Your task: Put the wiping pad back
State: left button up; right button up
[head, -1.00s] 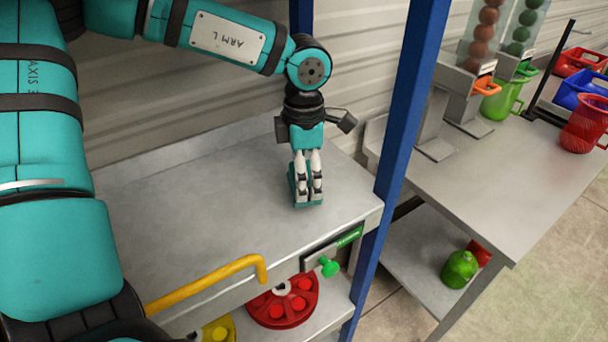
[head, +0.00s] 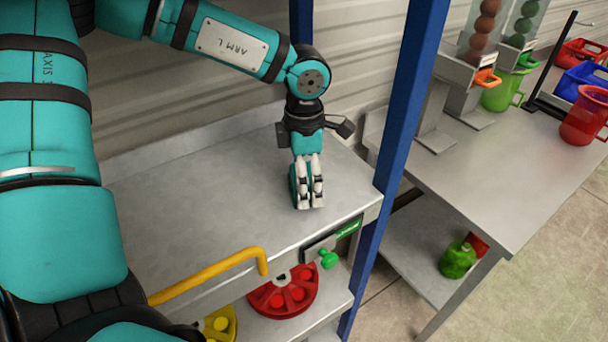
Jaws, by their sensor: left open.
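My left gripper (head: 309,204) points down at the right end of the grey shelf top (head: 205,205), close to the blue post. Its pale fingers are open, with their tips at or just above the surface. A small teal block (head: 293,188), which looks like the wiping pad, shows as a narrow strip directly left of and behind the fingers. The rest of it is hidden by them, and I cannot tell whether they touch it. My right gripper is not in view.
A blue post (head: 405,110) rises just right of the gripper. A yellow handle (head: 210,275) runs along the shelf front. Red (head: 283,292) and yellow discs lie below. A side table (head: 480,175) holds dispensers and jugs. The shelf top left of the gripper is clear.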

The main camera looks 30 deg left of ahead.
pick_arm(q)
jog(key=shift+r, duration=0.15)
jog(key=shift+w+r, duration=0.1)
jog(key=shift+r, duration=0.2)
notch_tip(320, 180, up, 11)
jog(key=b, duration=0.2)
